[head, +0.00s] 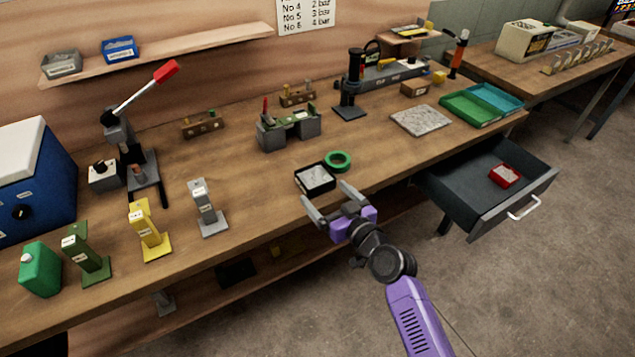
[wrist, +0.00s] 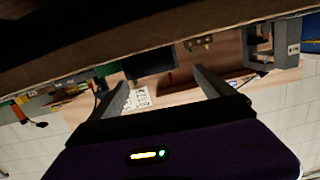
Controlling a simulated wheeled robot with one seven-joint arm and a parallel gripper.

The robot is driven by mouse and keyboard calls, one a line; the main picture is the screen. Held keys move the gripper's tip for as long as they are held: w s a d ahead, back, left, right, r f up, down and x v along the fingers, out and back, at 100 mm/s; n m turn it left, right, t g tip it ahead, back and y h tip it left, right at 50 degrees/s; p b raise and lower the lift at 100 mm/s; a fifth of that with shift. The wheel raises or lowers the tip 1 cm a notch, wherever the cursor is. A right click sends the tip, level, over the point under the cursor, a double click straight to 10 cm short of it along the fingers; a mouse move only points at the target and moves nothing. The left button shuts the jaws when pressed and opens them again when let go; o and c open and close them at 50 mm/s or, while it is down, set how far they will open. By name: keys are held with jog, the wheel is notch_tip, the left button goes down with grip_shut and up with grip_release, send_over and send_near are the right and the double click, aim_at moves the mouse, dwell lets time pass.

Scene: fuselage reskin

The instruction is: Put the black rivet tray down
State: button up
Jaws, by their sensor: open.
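The black rivet tray (head: 315,190) is a small square black tray with a pale grey inside. In the head view it appears to rest level on the wooden bench, near the front edge. My gripper (head: 327,197) is open, its two fingers pointing at the tray's near side and apart from it. In the wrist view, which is upside down, the dark tray (wrist: 150,66) shows beyond and between the open fingers (wrist: 161,78). Nothing is held between them.
A green ring (head: 338,161) lies just behind the tray. A grey-green fixture (head: 288,130) stands further back. A speckled slab (head: 421,120) and a green bin (head: 470,108) are to the right. An open drawer (head: 463,200) juts out below. Several coloured stands line the bench's left.

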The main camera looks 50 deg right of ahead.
aim_at(323, 187)
jog(key=shift+s+d+f, duration=0.25)
jog(key=shift+d+f, duration=0.25)
jog(key=shift+d, duration=0.05)
jog(key=x, duration=0.2)
jog(key=p+x, duration=0.1)
jog(key=x, duration=0.3)
jog(key=shift+w+d+p, duration=0.1)
jog(key=shift+d+p, duration=0.2)
jog(key=shift+p, duration=0.1)
jog(key=shift+w+d+f, duration=0.15)
jog(key=shift+w, duration=0.45)
jog(key=c, duration=1.5)
notch_tip(323, 187, up, 20)
jog(key=p, duration=0.4)
